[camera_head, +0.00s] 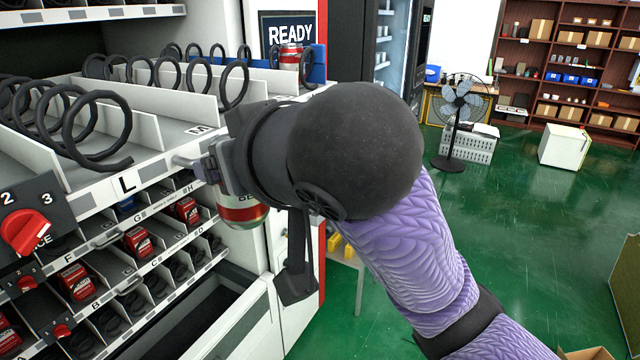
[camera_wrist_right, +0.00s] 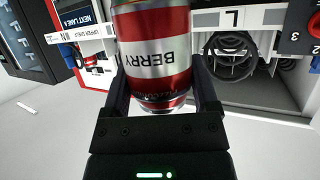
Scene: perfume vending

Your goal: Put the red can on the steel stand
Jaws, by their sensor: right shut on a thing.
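A red and white can (camera_head: 243,214) marked BERRY is held in my right gripper (camera_head: 208,168), in front of the vending shelf edge marked L. In the right wrist view the can (camera_wrist_right: 152,55) sits between the two dark fingers of the gripper (camera_wrist_right: 158,88), its lettering upside down. My arm hides much of the can in the head view. I cannot pick out a steel stand for certain; a pale table (camera_head: 345,252) with a thin leg shows partly behind my wrist. My left gripper is not in view.
Another red can (camera_head: 290,56) stands on the upper shelf (camera_head: 185,132) beside a blue part. Black coils line the shelf, and red boxes (camera_head: 138,243) fill lower lanes. A red knob (camera_head: 25,232) juts out at left. Green floor lies open to the right, with a fan (camera_head: 460,105) behind.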

